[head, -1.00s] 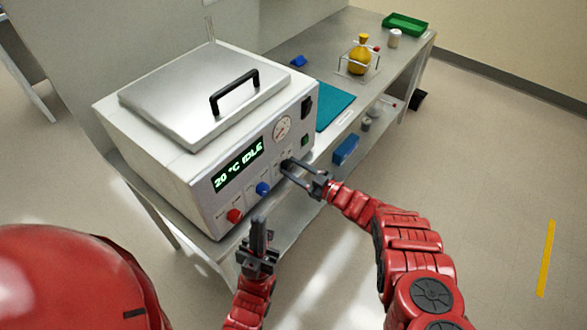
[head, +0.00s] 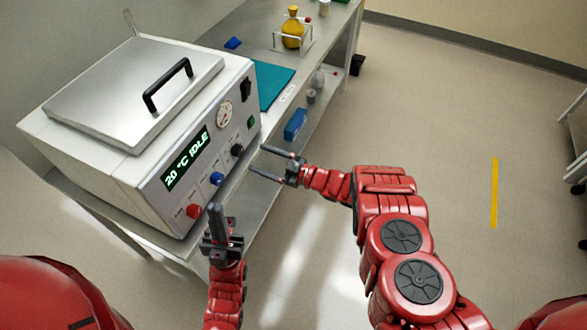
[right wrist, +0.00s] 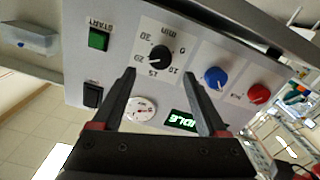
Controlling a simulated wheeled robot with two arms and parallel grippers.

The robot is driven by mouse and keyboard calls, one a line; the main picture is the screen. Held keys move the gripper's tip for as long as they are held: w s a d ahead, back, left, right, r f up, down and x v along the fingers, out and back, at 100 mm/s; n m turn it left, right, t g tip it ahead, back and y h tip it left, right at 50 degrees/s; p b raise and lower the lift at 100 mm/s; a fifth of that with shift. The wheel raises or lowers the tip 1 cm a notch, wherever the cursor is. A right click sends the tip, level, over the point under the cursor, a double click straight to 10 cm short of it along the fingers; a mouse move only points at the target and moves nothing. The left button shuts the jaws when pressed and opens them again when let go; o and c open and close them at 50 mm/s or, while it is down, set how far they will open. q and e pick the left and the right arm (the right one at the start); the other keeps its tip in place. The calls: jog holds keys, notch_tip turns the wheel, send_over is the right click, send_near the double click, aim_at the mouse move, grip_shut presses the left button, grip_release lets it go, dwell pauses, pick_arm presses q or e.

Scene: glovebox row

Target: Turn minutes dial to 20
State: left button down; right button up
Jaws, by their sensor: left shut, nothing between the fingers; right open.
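The black minutes dial (head: 237,150) is on the front panel of a white box-shaped appliance (head: 85,160). It also shows in the right wrist view (right wrist: 160,57), ringed by minute numbers. Its pointer seems to face the 20 side, but is too small to be sure. My right gripper (head: 258,159) is open and empty, in front of the dial and apart from it. In the right wrist view its fingers (right wrist: 159,70) stand on either side, below the dial. My left gripper (head: 216,208) is shut and empty, in front of the panel near the red knob.
A blue knob (head: 217,178) and a red knob (head: 193,211) sit beside the dial. A green START button (right wrist: 98,40), a black switch (right wrist: 93,94) and a gauge (head: 224,114) are close by. The display (head: 186,160) reads 20 °C IDLE. Floor to the right is clear.

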jog(key=v, duration=1.1)
jog(key=shift+p, duration=0.35)
jog(key=shift+d, duration=0.1)
